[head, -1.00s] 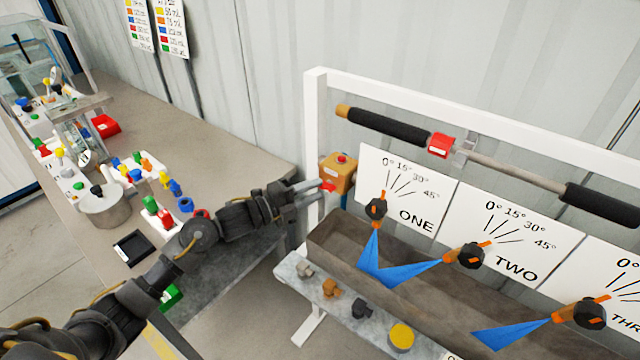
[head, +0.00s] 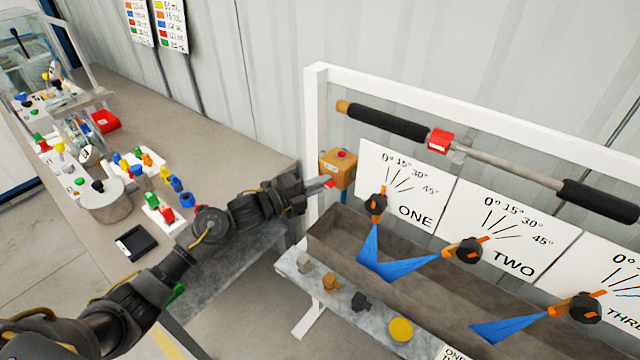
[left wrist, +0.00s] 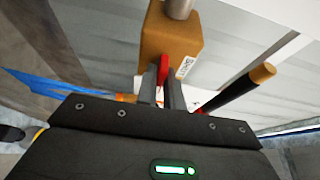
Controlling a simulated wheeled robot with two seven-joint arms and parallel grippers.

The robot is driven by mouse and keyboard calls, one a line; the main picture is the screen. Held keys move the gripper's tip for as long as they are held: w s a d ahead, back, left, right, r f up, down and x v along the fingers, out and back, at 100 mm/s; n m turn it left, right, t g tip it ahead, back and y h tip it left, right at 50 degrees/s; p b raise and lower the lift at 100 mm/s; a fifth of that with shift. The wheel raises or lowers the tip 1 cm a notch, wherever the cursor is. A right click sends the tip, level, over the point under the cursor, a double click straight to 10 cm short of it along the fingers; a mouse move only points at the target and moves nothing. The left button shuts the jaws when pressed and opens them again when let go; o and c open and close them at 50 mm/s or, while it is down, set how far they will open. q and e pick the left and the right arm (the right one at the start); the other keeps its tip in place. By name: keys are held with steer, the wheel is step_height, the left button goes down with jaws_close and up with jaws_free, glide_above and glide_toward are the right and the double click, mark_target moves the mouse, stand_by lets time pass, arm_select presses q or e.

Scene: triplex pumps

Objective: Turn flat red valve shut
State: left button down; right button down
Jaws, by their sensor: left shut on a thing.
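The flat red valve (head: 331,184) sits low on the orange-brown box (head: 338,169) at the left post of the white frame. In the left wrist view the red handle (left wrist: 163,68) stands between my fingers, against the brown box (left wrist: 172,45). My left gripper (head: 322,186) is shut on this red handle; it also shows in the left wrist view (left wrist: 162,82). The handle's lower part is hidden between the fingers. My right gripper is not in view.
Right of the box hang white angle boards, with the one marked ONE (head: 405,185) nearest. Valves with blue fan shapes (head: 400,262) stand over a brown trough (head: 335,228). A horizontal bar with black grips (head: 390,124) is above. A workbench (head: 200,135) with small coloured parts lies left.

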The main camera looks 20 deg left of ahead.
arm_select(q)
steer(key=shift+f, duration=0.1)
steer(key=shift+s+d+f+n+t+y+b, duration=0.15)
steer(key=shift+n+t+y, duration=0.85)
steer(key=shift+n, duration=2.75)
steer(key=shift+w+d+n+t+y+b, duration=0.15)
steer(key=shift+n+t+y, duration=0.25)
steer(key=shift+n+t, duration=2.25)
steer(key=shift+s+f+n+t+y+b, duration=0.2)
steer(key=shift+n+y, duration=0.5)
steer(key=shift+n, duration=4.1)
steer(key=shift+w+r, duration=0.1)
steer(key=shift+r, duration=0.1)
steer(key=c, duration=1.5)
jaws_free()
steer(key=shift+f, duration=0.1)
